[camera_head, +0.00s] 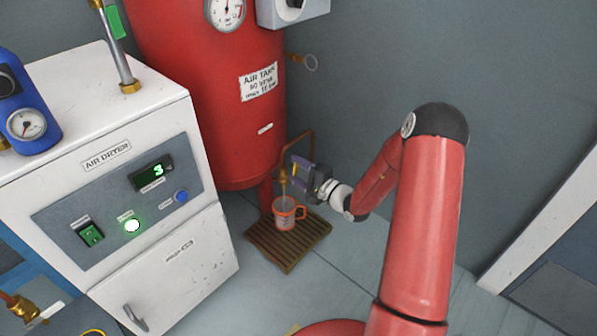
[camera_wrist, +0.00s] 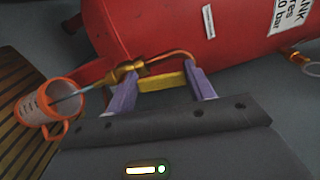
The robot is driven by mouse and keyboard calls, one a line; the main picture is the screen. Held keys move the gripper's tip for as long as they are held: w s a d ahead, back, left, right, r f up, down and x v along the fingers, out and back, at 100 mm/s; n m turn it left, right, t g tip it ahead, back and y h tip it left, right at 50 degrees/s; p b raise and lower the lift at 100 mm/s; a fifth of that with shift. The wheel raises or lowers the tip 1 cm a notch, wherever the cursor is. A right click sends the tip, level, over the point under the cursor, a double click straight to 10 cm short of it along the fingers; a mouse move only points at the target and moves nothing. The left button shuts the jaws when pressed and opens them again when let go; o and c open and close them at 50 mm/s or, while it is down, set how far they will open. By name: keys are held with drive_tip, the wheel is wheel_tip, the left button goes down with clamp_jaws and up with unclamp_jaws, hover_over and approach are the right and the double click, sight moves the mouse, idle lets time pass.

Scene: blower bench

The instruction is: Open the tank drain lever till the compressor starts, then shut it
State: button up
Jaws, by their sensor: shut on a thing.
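The brass drain valve (camera_wrist: 125,71) sits on a copper pipe under the red air tank (camera_head: 215,95). Its yellow lever (camera_wrist: 160,82) lies between the two purple fingers of my gripper (camera_wrist: 163,72), which is shut on it. In the head view my gripper (camera_head: 300,176) is beside the valve, low at the tank's right, and hides most of the lever. A pale blue-grey streak (camera_wrist: 70,98) runs from the valve outlet into an orange-and-white cup (camera_wrist: 38,103); I cannot tell whether it is flowing liquid. The compressor is not recognisable in these views.
The cup stands on a brown slatted mat (camera_head: 262,248). The white air dryer (camera_head: 110,130) at left shows a lit green lamp and a green digit. A pressure gauge (camera_head: 226,12) is on the tank. A brass ring fitting (camera_head: 308,62) sticks out at its right. Floor right of the mat is clear.

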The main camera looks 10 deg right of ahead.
drive_tip(key=o, duration=1.4)
drive_tip(key=v, duration=0.8)
